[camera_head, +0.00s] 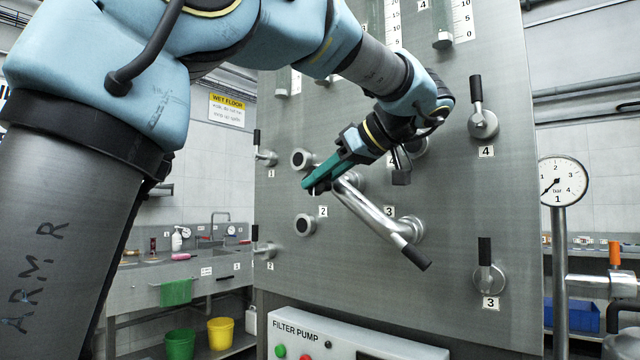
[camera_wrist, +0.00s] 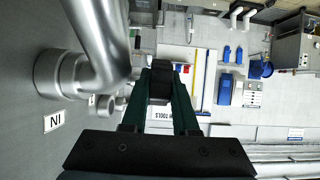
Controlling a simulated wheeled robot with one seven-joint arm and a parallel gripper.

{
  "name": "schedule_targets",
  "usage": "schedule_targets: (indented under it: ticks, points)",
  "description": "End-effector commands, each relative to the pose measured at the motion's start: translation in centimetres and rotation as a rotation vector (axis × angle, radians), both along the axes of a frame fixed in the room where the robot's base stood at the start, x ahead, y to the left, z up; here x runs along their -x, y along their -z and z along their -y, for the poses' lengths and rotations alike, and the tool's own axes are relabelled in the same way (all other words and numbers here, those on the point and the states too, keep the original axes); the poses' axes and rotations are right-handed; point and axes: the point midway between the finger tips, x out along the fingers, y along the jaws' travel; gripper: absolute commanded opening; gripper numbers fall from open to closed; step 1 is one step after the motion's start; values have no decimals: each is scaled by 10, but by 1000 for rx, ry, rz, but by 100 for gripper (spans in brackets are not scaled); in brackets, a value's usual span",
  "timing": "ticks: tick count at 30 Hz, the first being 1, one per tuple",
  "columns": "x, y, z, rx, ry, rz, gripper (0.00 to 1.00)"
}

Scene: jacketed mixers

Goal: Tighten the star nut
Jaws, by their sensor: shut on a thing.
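My gripper (camera_head: 316,182), with dark green fingers, reaches left and down in front of the grey steel panel (camera_head: 350,285) in the head view. In the wrist view my gripper (camera_wrist: 161,75) has its fingers closed on a small dark block (camera_wrist: 160,88) between them. I cannot tell its shape or whether it is the star nut. No star-shaped nut can be made out elsewhere. A bent steel pipe (camera_head: 370,212) runs just below and right of the fingers; it also shows in the wrist view (camera_wrist: 97,40), left of the fingers. I cannot tell whether they touch.
Two round steel fittings with dark centres (camera_head: 304,225) are left of and below the gripper. Black-handled levers marked 4 (camera_head: 483,123) and 3 (camera_head: 487,279) stand out from the panel. A gauge (camera_head: 562,182) is at the right. A filter pump box (camera_head: 345,338) is below.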

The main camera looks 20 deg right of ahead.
Motion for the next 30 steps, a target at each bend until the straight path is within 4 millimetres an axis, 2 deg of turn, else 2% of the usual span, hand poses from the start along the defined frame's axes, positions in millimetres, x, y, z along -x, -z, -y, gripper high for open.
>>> schedule_targets:
  ticks: [6,7,14,23,26,30]
  points:
    - [0,-1,0,0,1,1,0]
    - [0,-1,0,0,1,1,31]
    - [0,0,0,0,0,0,57]
    - [1,-1,1,0,1,0,57]
    - [8,-5,5,1,2,0,57]
    - [28,-16,17,1,4,0,57]
